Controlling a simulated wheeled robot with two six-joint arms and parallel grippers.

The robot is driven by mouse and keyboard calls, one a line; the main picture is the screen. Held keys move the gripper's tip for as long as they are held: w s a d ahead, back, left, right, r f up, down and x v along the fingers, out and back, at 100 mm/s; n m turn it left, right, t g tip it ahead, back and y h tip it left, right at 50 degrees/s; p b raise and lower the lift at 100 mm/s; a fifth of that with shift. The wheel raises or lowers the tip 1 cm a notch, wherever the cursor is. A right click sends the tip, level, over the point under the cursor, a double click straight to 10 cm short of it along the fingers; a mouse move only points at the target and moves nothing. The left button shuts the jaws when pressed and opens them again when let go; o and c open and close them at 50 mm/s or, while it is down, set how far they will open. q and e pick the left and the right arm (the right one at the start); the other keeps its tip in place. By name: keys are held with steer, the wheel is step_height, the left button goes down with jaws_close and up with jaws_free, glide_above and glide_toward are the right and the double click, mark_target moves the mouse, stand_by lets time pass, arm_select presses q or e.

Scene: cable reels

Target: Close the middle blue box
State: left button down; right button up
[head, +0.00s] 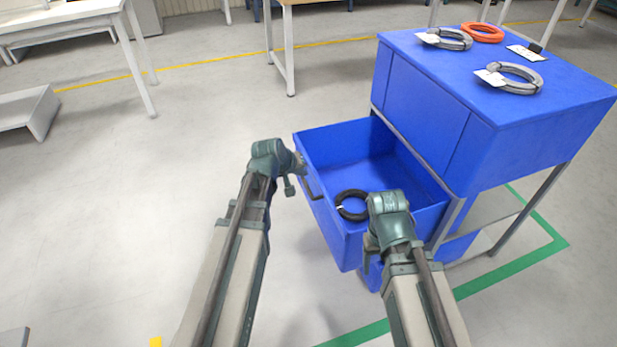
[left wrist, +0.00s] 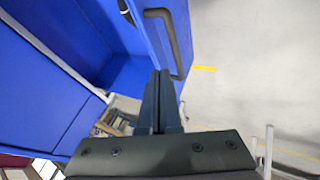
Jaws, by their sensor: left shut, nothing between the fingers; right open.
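The blue box (head: 345,245) is a drawer pulled out of the blue cabinet, open at the top. A black cable coil (head: 352,205) lies inside it. Its dark handle (head: 313,187) is on the front face and also shows in the left wrist view (left wrist: 176,45). My left gripper (head: 298,180) is just outside the front face, beside the handle; its fingers are shut and empty in the left wrist view (left wrist: 159,80). My right gripper (head: 370,252) is open near the box's near side, and my right arm hides part of that side.
The blue cabinet (head: 440,105) carries grey cable coils (head: 515,78), an orange coil (head: 482,32) and white tags on top. Its metal frame (head: 530,205) stands on the floor at right. The floor (head: 180,190) left of the box is clear.

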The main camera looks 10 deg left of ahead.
mark_target(317, 179)
arm_select(q)
steer(key=b+x, duration=0.7)
steer(key=x, duration=0.2)
steer(key=shift+w+f+b, duration=0.25)
steer(key=shift+f+b, duration=0.05)
steer(key=shift+f, duration=0.05)
steer(key=shift+w+d, duration=0.3)
steer(key=shift+d, duration=0.2)
steer(key=w+d, duration=0.9)
steer(key=d, duration=0.5)
steer(key=w+d, duration=1)
steer(key=d, duration=0.5)
steer(key=shift+w, duration=0.25)
steer(key=shift+w+r, duration=0.1)
steer(key=shift+r, duration=0.05)
steer(key=shift+r, duration=0.1)
